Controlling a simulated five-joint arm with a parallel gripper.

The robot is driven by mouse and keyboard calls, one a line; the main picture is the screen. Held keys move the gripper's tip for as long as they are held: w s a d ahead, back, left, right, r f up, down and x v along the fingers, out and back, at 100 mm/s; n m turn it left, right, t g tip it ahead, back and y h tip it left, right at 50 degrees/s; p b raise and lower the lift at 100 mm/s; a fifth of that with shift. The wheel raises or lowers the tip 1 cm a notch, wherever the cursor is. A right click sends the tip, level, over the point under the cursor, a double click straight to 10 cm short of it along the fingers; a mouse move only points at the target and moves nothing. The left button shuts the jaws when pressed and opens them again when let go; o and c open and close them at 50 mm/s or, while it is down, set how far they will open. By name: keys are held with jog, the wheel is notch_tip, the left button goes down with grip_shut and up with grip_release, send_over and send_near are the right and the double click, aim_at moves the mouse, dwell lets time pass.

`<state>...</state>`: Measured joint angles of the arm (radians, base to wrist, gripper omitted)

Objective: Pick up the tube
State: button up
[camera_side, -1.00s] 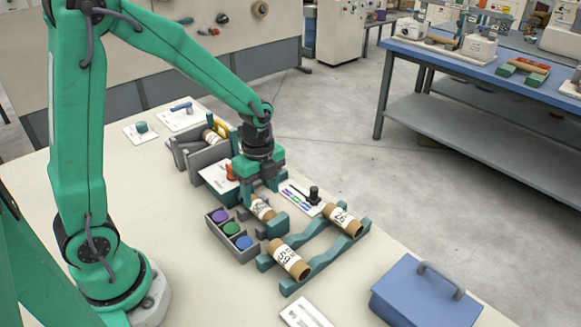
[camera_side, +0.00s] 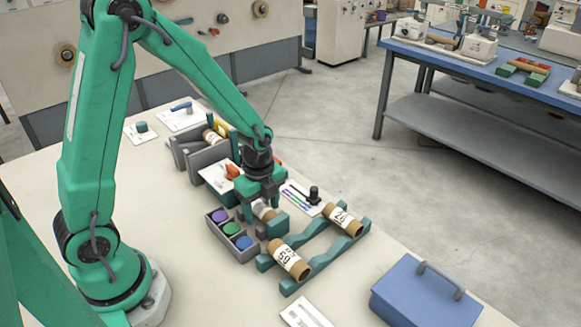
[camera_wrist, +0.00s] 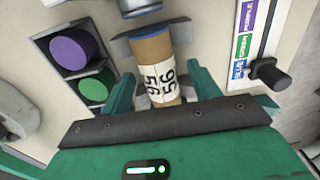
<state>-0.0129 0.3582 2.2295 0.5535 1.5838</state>
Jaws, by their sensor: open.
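A brown cardboard tube with a white label reading 56 (camera_wrist: 155,65) lies between the fingers of my gripper (camera_wrist: 160,78) in the wrist view. The gripper is open, with one finger on each side of the tube. In the side view my gripper (camera_side: 262,203) is low over the table, and part of this tube (camera_side: 264,210) shows beneath it. Two more labelled tubes, one reading 59 (camera_side: 288,259) and one farther right (camera_side: 343,219), lie across a teal rack (camera_side: 325,258).
A grey box with purple, green and blue plugs (camera_side: 242,256) stands close left of the gripper. A colour card (camera_side: 296,197) with a black knob (camera_side: 314,195) lies to its right. A blue toolbox (camera_side: 420,300) is at the front right.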

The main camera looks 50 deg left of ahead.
aim_at(262, 208)
dwell(0.3)
jog(key=c, duration=1)
jog(key=shift+r, duration=0.15)
jog(key=shift+c, duration=0.2)
jog(key=shift+r, duration=0.75)
jog(key=r, duration=0.1)
jog(key=d+r, duration=0.1)
jog(key=r, duration=0.1)
jog(key=shift+s, duration=0.2)
jog(key=s+d+r, duration=0.5)
jog(key=d+r, duration=0.1)
jog(key=d, duration=0.3)
jog(key=shift+s+r, duration=0.15)
jog(key=shift+s, duration=0.1)
jog(key=shift+d, duration=0.1)
